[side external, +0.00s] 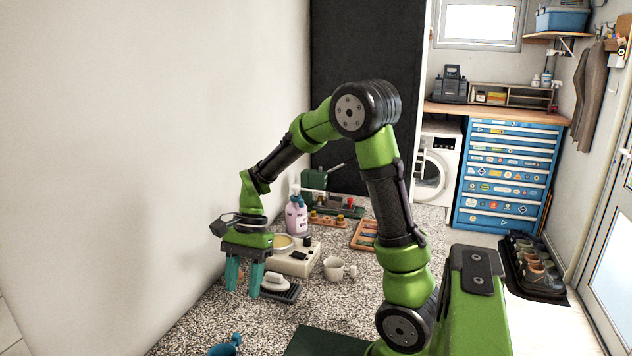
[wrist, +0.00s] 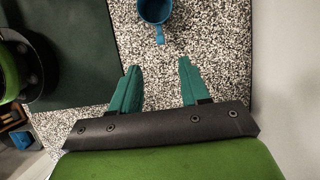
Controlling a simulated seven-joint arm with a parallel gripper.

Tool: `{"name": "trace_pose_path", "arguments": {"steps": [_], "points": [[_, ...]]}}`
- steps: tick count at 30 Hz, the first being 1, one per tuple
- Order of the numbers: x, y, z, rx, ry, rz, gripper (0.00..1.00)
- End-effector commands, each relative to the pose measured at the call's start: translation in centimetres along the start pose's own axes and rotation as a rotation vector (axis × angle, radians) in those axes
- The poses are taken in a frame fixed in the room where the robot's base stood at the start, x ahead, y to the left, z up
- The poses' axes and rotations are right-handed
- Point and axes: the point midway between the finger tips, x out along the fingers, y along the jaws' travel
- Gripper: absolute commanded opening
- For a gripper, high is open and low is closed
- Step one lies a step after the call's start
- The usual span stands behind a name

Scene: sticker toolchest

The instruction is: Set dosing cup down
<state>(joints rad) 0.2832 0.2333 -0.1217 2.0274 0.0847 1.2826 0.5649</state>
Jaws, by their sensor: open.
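A blue cup with a handle (wrist: 157,12), which I take to be the dosing cup, is at the top edge of the wrist view, partly cut off. It stands on the speckled countertop (wrist: 215,40), its handle pointing toward my fingers. In the side view the blue cup (side external: 225,349) is at the bottom edge, also cut off. My gripper (side external: 244,285) has two teal fingers, spread apart and empty, pointing down above the counter. In the wrist view my gripper (wrist: 159,72) is apart from the cup, with bare speckled surface between the fingers.
A dark green mat (wrist: 75,60) lies left of the cup in the wrist view. A soap dish (side external: 283,291), white scale-like device (side external: 297,262), white mug (side external: 333,269) and pump bottle (side external: 296,215) stand farther along the counter. A white wall (side external: 110,180) borders it.

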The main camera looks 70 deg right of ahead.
Motion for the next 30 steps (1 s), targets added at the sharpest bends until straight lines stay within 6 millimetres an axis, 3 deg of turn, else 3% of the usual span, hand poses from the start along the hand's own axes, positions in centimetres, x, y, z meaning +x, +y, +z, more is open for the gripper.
{"name": "trace_pose_path", "arguments": {"steps": [3,9,17,24,30], "points": [[2.8,0.1,0.1,-0.001,-0.002,0.006,0.46],[6.1,0.0,0.1,-0.003,0.001,0.002,0.46],[8.0,0.0,0.4,-0.003,0.0,0.002,0.46],[11.5,-0.1,1.0,-0.003,0.0,0.003,0.46],[12.2,-0.1,1.0,-0.003,0.001,-0.001,0.46]]}}
